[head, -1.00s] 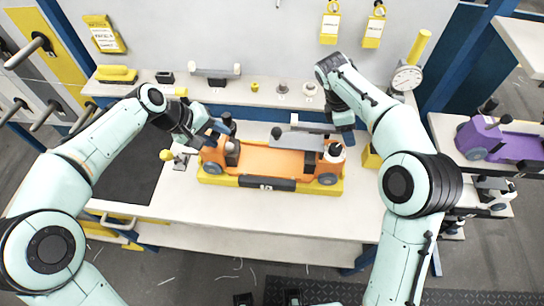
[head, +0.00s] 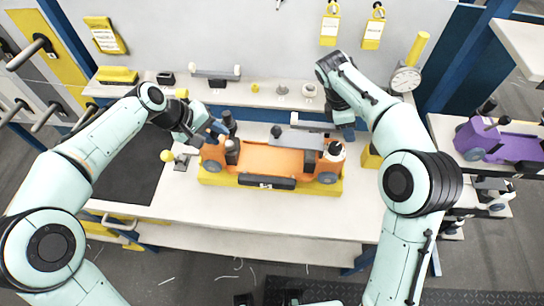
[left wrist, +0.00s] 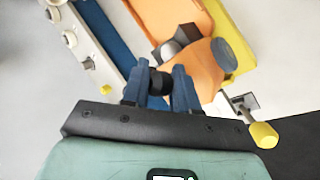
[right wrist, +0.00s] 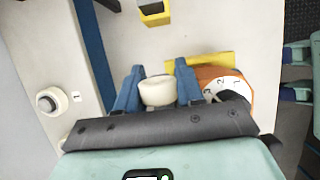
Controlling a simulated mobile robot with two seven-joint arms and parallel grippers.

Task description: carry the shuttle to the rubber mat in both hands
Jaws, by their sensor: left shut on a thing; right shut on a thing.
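The orange shuttle (head: 262,160) lies over a yellow base (head: 215,181) mid-bench in the head view. The shuttle's left end also shows in the left wrist view (left wrist: 205,67). My left gripper (head: 219,129) is at the left end's far side, shut on a black knob (left wrist: 160,84). My right gripper (head: 342,131) is at the right end's far side, shut on a white knob (right wrist: 157,91), beside a numbered dial (right wrist: 224,85). How the knobs join the shuttle is hidden. The dark rubber mat (head: 125,178) lies on the bench's left.
A yellow ball-ended lever (head: 167,156) stands between the mat and shuttle. A shelf (head: 265,98) with small parts runs behind, with a gauge (head: 405,79) at its right. A purple shuttle (head: 500,143) sits on a right-hand bench. The bench front (head: 250,212) is clear.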

